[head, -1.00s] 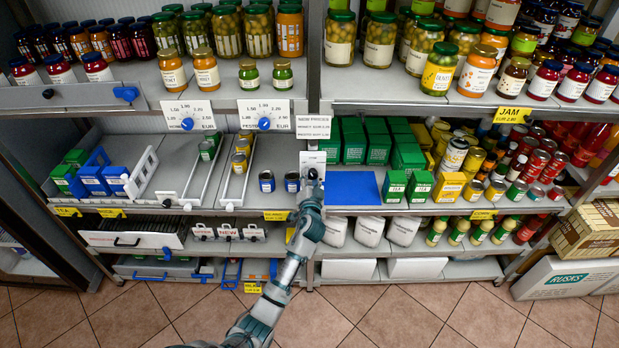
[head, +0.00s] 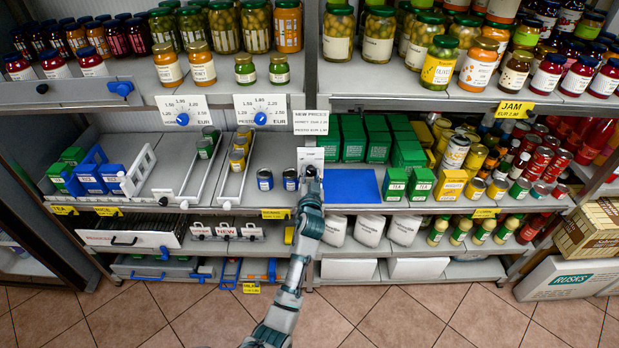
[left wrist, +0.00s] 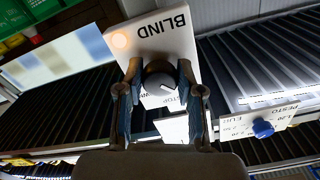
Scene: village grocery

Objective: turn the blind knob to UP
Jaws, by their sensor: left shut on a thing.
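The blind plate (left wrist: 170,32) is white with the word BLIND and a lit orange lamp; it appears turned over in the left wrist view. It also shows small on the shelf post in the head view (head: 310,156). The dark round blind knob (left wrist: 160,80) sits on it, with a pale line on its face. Part of STOP and the end of another word show beside it; UP is not readable. My left gripper (left wrist: 160,92) has a finger on each side of the knob and is shut on it. In the head view my left gripper (head: 311,176) hides most of the knob.
A blue mat (head: 351,186) lies right of the gripper, with green boxes (head: 380,145) behind. Two small blue-labelled cans (head: 265,179) stand close to its left. A blue dial (head: 261,118) sits on a price plate above left. The floor in front is clear.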

